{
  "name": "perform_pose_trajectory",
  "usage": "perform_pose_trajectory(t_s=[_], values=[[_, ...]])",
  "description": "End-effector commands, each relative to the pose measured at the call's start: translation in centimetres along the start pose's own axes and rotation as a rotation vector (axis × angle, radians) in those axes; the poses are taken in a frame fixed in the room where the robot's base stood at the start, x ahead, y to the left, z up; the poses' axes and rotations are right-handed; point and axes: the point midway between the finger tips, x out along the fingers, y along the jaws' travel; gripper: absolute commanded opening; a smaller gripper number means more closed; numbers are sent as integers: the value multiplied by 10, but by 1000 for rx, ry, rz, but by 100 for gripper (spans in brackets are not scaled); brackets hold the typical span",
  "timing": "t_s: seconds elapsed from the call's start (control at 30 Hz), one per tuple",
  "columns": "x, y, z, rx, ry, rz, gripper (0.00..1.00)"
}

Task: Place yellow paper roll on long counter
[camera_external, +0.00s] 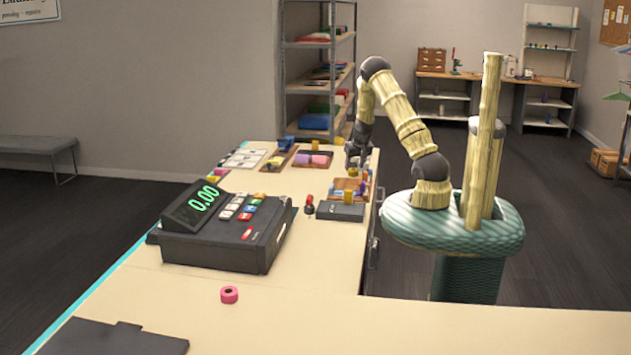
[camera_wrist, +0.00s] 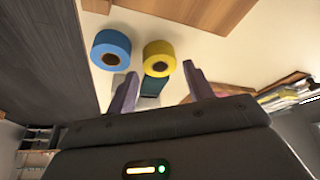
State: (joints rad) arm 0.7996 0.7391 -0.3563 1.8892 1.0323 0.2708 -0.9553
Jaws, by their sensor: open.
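A yellow paper roll (camera_wrist: 159,52) stands on the pale long counter (camera_wrist: 152,26) in the wrist view, with the dark hole of its core showing. My gripper (camera_wrist: 160,72) is open, its two fingers either side of the line to the roll and nothing between them. In the external view my gripper (camera_external: 357,156) hangs low over the far right part of the long counter (camera_external: 320,265). A small yellow thing (camera_external: 353,172) shows just below it; I cannot tell surely that it is the same roll. The gap between fingers and roll is unclear.
A blue roll (camera_wrist: 111,48) stands close beside the yellow one. A cash register (camera_external: 225,232), a dark box (camera_external: 340,211), small trays (camera_external: 313,160) and a pink roll (camera_external: 229,295) are on the counter. The near counter is mostly clear. A shelf rack (camera_external: 318,80) stands behind.

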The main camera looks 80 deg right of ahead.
Motion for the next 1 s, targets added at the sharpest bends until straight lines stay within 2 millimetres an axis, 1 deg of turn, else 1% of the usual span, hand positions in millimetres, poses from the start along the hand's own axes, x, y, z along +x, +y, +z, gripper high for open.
perform_pose_trajectory(t_s=[0.1,0.23,0.77,0.87,0.9,0.93,1.0], values=[[17,0,0,2,-2,0,52],[27,-1,0,1,0,-1,52],[28,-1,0,0,1,-1,52],[28,-1,0,0,1,-1,34],[28,-1,0,0,1,-1,26],[28,-1,0,0,1,-1,21],[28,-1,0,0,1,-1,15]])
